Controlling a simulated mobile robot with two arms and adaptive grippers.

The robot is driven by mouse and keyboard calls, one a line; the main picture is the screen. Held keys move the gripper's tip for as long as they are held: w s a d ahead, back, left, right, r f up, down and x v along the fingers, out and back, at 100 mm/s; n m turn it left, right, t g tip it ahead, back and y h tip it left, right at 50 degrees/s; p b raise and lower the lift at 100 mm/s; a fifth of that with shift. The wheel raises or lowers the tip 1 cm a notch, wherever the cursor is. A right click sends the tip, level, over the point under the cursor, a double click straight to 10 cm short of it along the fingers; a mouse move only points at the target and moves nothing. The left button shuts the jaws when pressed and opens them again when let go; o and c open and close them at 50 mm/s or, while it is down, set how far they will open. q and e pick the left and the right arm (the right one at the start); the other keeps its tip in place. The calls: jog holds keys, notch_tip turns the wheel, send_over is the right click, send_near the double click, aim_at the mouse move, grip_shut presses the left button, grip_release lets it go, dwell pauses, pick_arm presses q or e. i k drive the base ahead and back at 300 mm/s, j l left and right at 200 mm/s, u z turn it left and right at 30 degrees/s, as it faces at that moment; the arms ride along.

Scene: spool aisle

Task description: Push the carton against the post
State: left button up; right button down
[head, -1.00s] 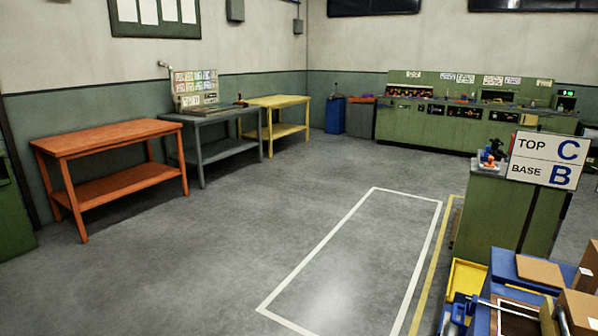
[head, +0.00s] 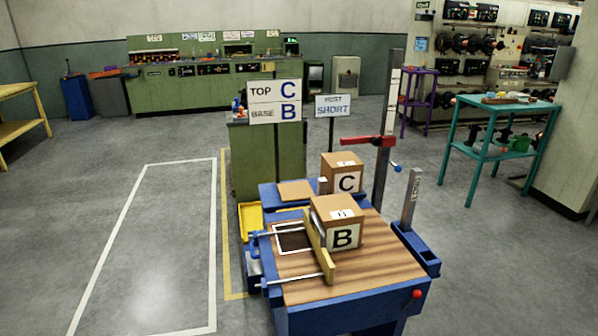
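A brown carton marked B (head: 337,214) stands on the wood top of a blue bench (head: 345,285) in the head view. A tan upright board (head: 318,245) on two metal rods is at its left side; whether they touch I cannot tell. A carton marked C (head: 345,166) stands behind it, partly hidden. A short grey post (head: 411,195) rises from a blue base on the bench's right, with a gap between it and carton B. A tall dark post (head: 391,95) with a red bracket (head: 368,140) stands behind. Neither gripper is in view.
A sign (head: 275,102) reads TOP C, BASE B; a smaller sign (head: 332,106) ends in SHORT. A green cabinet (head: 268,160) stands behind the bench. A teal table (head: 505,105) is at right. A white-outlined floor area (head: 150,250) at left is clear.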

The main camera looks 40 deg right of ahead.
aim_at(341, 219)
jog(key=z, duration=1.05)
